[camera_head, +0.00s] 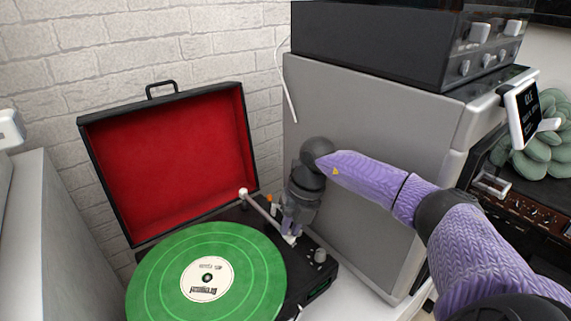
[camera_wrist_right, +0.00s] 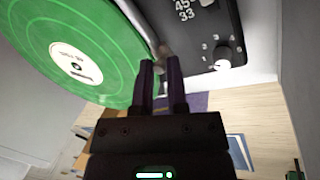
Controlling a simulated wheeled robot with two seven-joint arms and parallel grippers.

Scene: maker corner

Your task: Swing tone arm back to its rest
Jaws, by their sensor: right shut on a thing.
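The record player (camera_head: 318,285) stands open with a green record (camera_head: 235,255) on its platter. Its tone arm (camera_head: 262,211) is a thin rod running from a white ball-like end at the back towards the front right, beside the record's right edge. My right gripper (camera_head: 291,235) is shut on the tone arm near its front end, over the deck. In the right wrist view, the fingertips (camera_wrist_right: 161,68) close around the tone arm's end (camera_wrist_right: 163,49), just off the record's rim. The fingers partly hide the grip, and the arm's rest cannot be made out clearly. My left gripper is out of view.
The raised red-lined lid (camera_head: 170,150) stands behind the record. A large grey cabinet (camera_head: 375,120) rises close on the right, with a dark device (camera_head: 385,40) on top. A knob (camera_head: 320,255) sits on the deck's front right. A brick wall is behind.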

